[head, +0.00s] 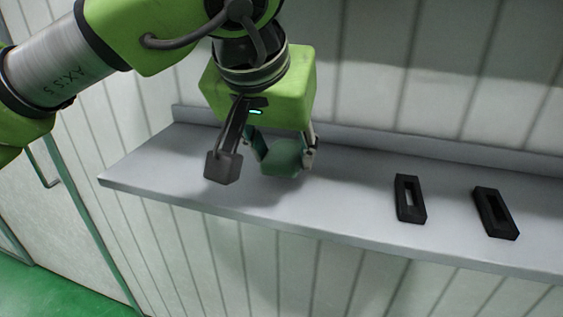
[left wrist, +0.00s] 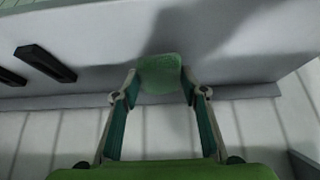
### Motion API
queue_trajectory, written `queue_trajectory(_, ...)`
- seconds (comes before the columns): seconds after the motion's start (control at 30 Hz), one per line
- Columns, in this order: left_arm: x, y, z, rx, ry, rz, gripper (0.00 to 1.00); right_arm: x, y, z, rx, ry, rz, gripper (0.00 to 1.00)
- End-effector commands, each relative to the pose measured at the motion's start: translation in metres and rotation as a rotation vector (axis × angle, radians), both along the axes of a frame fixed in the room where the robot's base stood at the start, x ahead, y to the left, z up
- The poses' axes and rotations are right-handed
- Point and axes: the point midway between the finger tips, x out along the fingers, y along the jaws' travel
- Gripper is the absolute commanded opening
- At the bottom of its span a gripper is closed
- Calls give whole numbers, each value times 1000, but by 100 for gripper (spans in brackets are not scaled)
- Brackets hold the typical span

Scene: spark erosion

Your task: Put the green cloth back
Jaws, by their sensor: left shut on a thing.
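The green cloth (head: 282,158) is a small pale-green bundle between the fingers of my left gripper (head: 284,152), over the left part of the grey shelf (head: 345,200). It also shows in the left wrist view (left wrist: 160,74), between the two fingertips of my left gripper (left wrist: 160,88). The gripper is shut on it. It looks very close to the shelf surface; I cannot tell whether it touches. My right gripper is in neither view.
Two black rectangular frames with slots, a nearer one (head: 401,199) and one farther right (head: 483,213), lie on the shelf right of my gripper. The shelf between is bare. A ribbed white wall (head: 420,70) stands behind. The shelf's front edge drops off toward a green floor (head: 50,295).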

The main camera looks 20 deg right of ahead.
Motion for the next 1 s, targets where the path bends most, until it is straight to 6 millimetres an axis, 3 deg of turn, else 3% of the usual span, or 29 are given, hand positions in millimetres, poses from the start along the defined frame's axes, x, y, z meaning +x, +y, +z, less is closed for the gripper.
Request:
queue_trajectory(0.2,0,0,-30,2,1,-1,19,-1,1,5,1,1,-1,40)
queue_trajectory(0.57,0,0,-35,0,0,0,19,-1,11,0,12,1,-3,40)
queue_trajectory(0.6,0,0,-35,0,0,0,45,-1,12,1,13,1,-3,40)
queue_trajectory(0.67,0,0,-34,1,1,0,56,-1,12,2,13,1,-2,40)
queue_trajectory(1.0,0,0,-33,1,1,0,56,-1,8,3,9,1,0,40)
